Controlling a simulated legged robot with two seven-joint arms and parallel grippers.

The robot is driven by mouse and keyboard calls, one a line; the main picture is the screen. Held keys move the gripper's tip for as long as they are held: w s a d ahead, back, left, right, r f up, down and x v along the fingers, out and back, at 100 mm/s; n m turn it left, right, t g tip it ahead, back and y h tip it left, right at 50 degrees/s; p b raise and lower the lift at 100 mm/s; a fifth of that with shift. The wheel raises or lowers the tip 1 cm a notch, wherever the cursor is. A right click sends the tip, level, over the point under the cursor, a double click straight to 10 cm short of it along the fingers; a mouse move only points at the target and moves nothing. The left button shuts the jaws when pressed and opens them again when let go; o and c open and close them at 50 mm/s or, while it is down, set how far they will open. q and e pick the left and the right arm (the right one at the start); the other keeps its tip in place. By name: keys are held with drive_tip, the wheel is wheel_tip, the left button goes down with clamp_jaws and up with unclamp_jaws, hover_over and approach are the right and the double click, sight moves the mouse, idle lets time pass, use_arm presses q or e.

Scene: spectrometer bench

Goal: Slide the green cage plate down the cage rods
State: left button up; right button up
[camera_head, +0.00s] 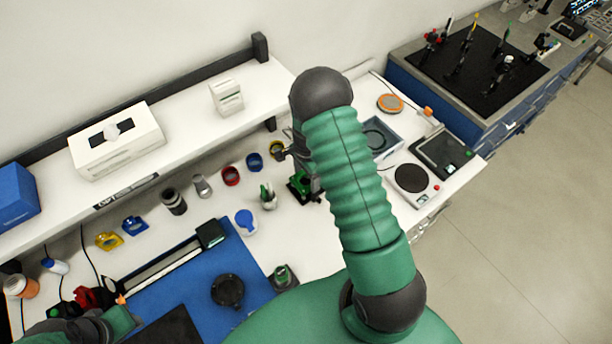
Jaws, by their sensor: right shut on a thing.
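A small green and black piece (302,187), which I take to be the green cage plate, shows just left of my right forearm. My right gripper (290,152) is mostly hidden behind that forearm; dark parts of it show at the forearm's left edge, close to the green piece. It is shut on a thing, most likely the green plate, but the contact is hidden. The cage rods cannot be made out. My left arm is at the bottom left, and its gripper (84,310) is too dark and cut off to judge.
Red (231,176), blue (254,161) and yellow (275,150) rings stand on the white bench beside the right gripper. A white shelf (185,135) runs behind. A blue mat (190,290) lies in front. A square device (412,180) and a tray (385,138) stand right of my forearm.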

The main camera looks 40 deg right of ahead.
drive_tip(key=shift+f, duration=0.35)
drive_tip(key=shift+r+p, duration=1.2)
drive_tip(key=shift+r, duration=0.7)
drive_tip(key=shift+s+f, duration=0.1)
